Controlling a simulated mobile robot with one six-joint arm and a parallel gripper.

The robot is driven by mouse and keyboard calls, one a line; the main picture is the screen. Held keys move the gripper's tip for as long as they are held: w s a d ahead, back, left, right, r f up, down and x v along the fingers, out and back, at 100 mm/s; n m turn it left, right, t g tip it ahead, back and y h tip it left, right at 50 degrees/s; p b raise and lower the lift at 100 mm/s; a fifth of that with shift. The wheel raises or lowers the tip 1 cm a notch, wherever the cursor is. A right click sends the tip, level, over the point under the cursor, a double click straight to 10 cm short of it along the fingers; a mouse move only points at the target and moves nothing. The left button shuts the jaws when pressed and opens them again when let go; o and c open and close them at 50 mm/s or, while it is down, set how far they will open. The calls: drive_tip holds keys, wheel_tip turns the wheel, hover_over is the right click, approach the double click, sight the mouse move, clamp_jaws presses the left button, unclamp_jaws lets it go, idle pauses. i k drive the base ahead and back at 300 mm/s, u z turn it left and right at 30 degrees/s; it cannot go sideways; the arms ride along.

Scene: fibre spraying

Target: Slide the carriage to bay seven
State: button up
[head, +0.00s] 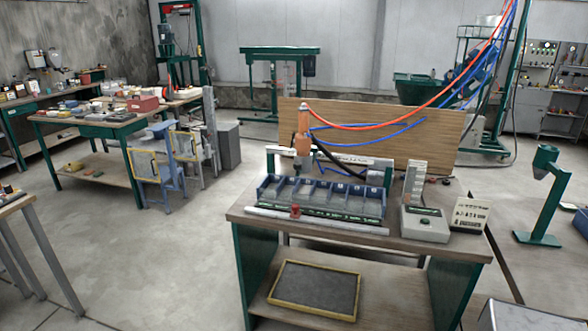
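A blue tray (262,190) divided into several bays in a row stands on the workbench (420,245). Small pale number labels mark the bays, but I cannot read them surely. A pale rail (345,226) runs along its front. A small red piece (295,211), which looks like the carriage or its handle, sits on this rail toward the left end. An orange-and-grey spray head (303,145) stands upright above the left part of the tray, with red and blue hoses; I cannot tell whether it is joined to the red piece. My gripper is not in view.
A grey box with a stepped upright (425,224) and a small panel (469,214) stand right of the tray. A wooden board (440,135) rises behind. A yellow-framed dark mat (315,290) lies on the lower shelf. A green stand (540,205) is at right.

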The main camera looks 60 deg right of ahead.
sight(303, 161)
drive_tip(key=k, duration=0.4)
drive_tip(key=z, duration=1)
drive_tip(key=i, duration=0.55)
drive_tip(key=u, duration=0.25)
